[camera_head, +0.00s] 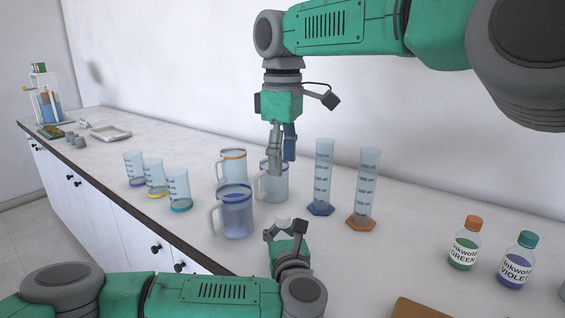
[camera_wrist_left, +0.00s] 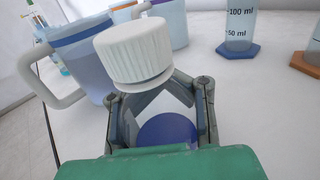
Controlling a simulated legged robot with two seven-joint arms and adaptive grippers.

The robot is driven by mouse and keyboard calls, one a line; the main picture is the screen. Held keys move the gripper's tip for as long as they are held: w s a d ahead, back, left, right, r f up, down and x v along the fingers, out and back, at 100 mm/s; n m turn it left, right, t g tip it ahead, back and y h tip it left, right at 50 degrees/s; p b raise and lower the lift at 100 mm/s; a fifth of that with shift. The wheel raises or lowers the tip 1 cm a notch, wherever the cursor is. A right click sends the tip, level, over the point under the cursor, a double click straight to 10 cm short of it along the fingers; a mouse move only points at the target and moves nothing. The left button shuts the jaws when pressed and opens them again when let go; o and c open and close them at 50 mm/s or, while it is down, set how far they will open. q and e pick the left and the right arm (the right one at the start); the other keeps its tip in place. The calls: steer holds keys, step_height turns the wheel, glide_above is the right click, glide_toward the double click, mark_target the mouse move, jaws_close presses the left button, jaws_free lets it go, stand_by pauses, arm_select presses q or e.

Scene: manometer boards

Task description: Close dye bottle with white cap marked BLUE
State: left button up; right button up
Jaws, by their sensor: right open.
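A clear bottle (camera_wrist_left: 165,105) with a ribbed white cap (camera_wrist_left: 137,48) shows in the left wrist view, with dark blue at its middle. The cap covers the neck, so I cannot tell whether it is tight. No BLUE marking is readable. My left gripper (camera_head: 286,228) has a finger on each side of the bottle and is shut on it; the white cap (camera_head: 284,219) shows between its fingers in the head view. My right gripper (camera_head: 281,162) is open and empty, pointing down above and behind the left one, in front of the clear mugs.
A blue-rimmed mug (camera_head: 236,212) stands close left of my left gripper. Two tall cylinders (camera_head: 322,180) stand to the right. Green (camera_head: 465,245) and violet (camera_head: 516,262) ink bottles stand at far right. Several small beakers (camera_head: 155,178) stand left. The counter between cylinders and ink bottles is clear.

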arm_select(q)
steer(key=o, duration=0.8)
steer(key=shift+c, duration=0.2)
steer(key=s, duration=0.4)
steer(key=s+d, duration=0.1)
steer(key=s, duration=0.3)
steer(key=s+d, duration=0.1)
steer(key=s, duration=0.2)
steer(key=shift+s, duration=0.4)
steer(key=shift+f, duration=0.1)
